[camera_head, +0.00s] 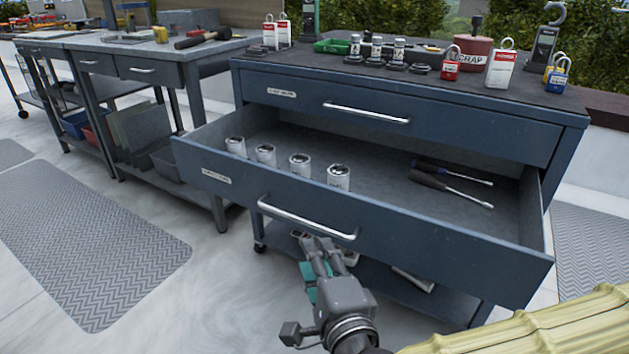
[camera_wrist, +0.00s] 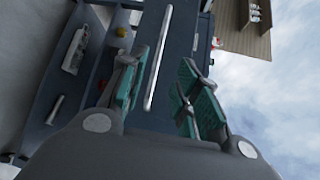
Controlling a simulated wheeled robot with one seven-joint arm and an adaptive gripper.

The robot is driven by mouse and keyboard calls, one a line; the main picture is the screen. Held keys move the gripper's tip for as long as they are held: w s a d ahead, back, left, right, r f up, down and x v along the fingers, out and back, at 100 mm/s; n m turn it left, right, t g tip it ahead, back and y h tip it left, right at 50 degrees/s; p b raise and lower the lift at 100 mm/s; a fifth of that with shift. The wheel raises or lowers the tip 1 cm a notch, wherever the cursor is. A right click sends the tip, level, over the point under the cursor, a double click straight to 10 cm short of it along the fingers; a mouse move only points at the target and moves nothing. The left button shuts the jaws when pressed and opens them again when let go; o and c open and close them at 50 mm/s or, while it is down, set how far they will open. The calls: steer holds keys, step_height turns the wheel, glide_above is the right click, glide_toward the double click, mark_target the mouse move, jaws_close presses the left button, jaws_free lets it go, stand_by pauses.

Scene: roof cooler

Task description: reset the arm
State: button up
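My gripper (camera_head: 322,262) is in front of the blue-grey tool cabinet, just below the silver handle (camera_head: 306,218) of its pulled-out lower drawer (camera_head: 400,236). In the wrist view my gripper (camera_wrist: 165,95) has its two teal-padded fingers apart with nothing between them. The bar handle (camera_wrist: 158,58) lies beyond the fingertips there and looks apart from them. The open drawer holds several silver sockets (camera_head: 300,163) in a row on the left and two screwdrivers (camera_head: 450,183) on the right.
The cabinet top (camera_head: 290,68) carries padlocks, tags and a red scrap tin (camera_head: 470,55). The upper drawer (camera_head: 367,118) is closed. A workbench (camera_head: 150,48) with a hammer stands at the left. A grey mat (camera_head: 90,240) lies on open floor. A yellow ribbed shape (camera_head: 550,325) fills the lower right.

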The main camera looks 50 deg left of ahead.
stand_by(0.5)
steer(key=w+d+f+n+g+h, duration=0.1)
steer(key=d+f+h, duration=0.1)
steer(key=d+f, duration=0.65)
steer(key=d+f+n+g+h, duration=0.1)
steer(key=d+f+n+h, duration=0.15)
steer(key=f, duration=1.05)
steer(key=w+d+f+n+g+h, duration=0.1)
steer(key=d+f+g+h, duration=0.15)
steer(key=d+f, duration=0.65)
steer(key=s+d+f+n+g+h+p, duration=0.1)
steer(key=s+d+f+h, duration=0.15)
steer(key=d+f, duration=0.65)
steer(key=s+d+f+g+h, duration=0.1)
steer(key=d+f+h, duration=0.15)
steer(key=d, duration=1.15)
steer(key=s+d+f+n+g+h+p, duration=0.1)
steer(key=s+d+f+h, duration=0.3)
steer(key=d, duration=0.8)
step_height(320, 180, up, 37)
steer(key=w+y+p, duration=0.1)
steer(key=p, duration=3.6)
steer(key=shift+w+p, duration=0.35)
steer(key=shift+a+f, duration=0.15)
